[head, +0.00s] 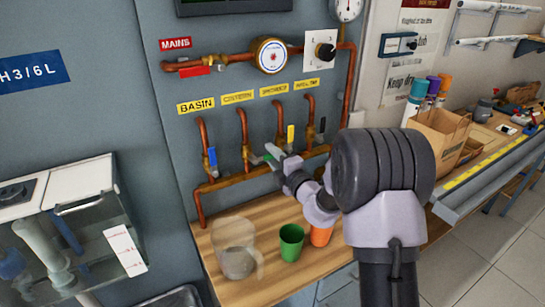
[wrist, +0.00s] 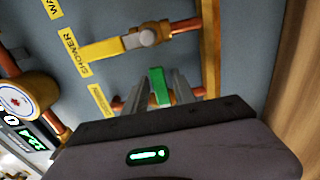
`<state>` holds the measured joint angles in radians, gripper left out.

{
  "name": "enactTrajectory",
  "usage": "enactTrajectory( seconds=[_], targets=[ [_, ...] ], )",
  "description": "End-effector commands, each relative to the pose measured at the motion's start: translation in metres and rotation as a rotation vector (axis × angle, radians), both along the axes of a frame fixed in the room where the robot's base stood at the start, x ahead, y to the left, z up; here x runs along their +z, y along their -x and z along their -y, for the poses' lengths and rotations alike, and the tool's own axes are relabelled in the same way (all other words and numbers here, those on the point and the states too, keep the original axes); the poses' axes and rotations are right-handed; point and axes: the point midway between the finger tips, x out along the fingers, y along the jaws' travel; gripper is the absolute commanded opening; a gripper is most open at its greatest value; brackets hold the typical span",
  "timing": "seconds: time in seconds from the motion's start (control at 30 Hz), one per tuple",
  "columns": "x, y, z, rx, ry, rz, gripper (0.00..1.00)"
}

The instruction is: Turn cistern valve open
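The cistern valve's green handle (wrist: 160,88) sits between the two fingers of my gripper (wrist: 156,92) in the wrist view. The handle lies across its copper pipe, and gaps show on both sides of it, so the fingers look open around it. In the head view my gripper (head: 270,153) is at the valve row below the yellow cistern label (head: 237,97).
The blue basin handle (head: 212,157) is left of my gripper; the yellow handle (head: 290,135) is close on the right. Below stand a clear jug (head: 236,250), a green cup (head: 291,242) and an orange cup (head: 320,236) on the wooden counter (head: 275,282).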

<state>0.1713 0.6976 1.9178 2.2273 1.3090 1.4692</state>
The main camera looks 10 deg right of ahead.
Motion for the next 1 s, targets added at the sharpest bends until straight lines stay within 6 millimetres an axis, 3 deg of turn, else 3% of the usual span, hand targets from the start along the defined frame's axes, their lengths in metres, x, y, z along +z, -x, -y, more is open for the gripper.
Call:
enactTrajectory(
  seconds=[0.03, 0.13, 1.0],
  targets=[
    [0.0, 0.0001, 0.0, 0.0, 0.0, 0.0, 0.19],
    [0.0, 0.0002, 0.0001, 0.0, 0.0, 0.0, 0.0],
    [-0.0004, 0.0005, 0.0002, 0.0, 0.0, -0.001, 0.0]
  ],
)
